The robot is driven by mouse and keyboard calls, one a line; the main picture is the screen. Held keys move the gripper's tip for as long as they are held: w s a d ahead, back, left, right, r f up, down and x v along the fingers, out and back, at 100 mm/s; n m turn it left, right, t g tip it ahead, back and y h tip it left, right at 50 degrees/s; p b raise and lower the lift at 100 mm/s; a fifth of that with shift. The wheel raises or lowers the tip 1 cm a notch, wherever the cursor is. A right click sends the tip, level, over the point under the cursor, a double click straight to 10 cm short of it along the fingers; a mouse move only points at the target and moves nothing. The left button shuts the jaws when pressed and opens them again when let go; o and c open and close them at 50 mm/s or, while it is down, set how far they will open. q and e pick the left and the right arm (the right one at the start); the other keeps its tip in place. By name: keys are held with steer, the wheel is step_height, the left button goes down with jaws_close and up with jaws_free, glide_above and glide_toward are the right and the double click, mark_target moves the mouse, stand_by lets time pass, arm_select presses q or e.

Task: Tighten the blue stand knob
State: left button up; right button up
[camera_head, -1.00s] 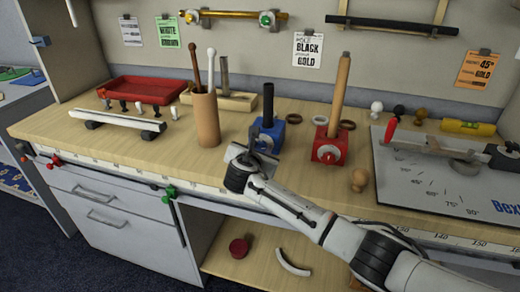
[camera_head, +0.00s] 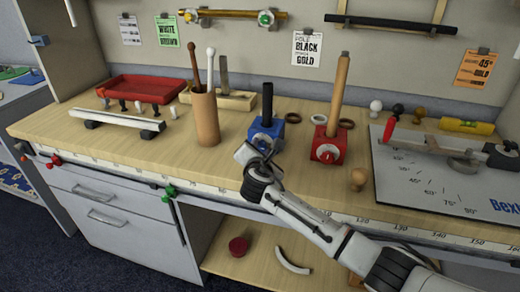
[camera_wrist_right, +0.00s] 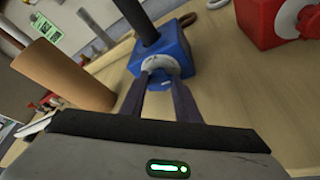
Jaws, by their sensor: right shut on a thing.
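The blue stand (camera_head: 276,131) stands on the wooden bench with a short black rod (camera_head: 267,100) upright in it. In the right wrist view the stand (camera_wrist_right: 172,52) is at top centre, and its knob (camera_wrist_right: 159,66) faces me in front of a pale round disc. My right gripper (camera_head: 263,143) reaches the front of the stand in the head view. In the wrist view its two dark fingers (camera_wrist_right: 160,84) are shut on the knob, one on each side, partly hiding it. My left gripper is not in view.
A red stand (camera_head: 335,149) with a wooden rod is close on the right. A brown cylinder holder (camera_head: 206,119) with sticks stands to the left. A wooden knob (camera_head: 358,178) is near the bench's front edge. A grey angle board (camera_head: 425,180) lies at right.

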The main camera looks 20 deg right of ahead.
steer(key=shift+f+m, duration=0.1)
steer(key=shift+m, duration=0.3)
steer(key=o, duration=1)
steer(key=shift+o, duration=0.2)
steer(key=shift+s, duration=0.1)
steer(key=v, duration=1)
steer(key=shift+s+p, duration=0.2)
steer(key=shift+p, duration=0.15)
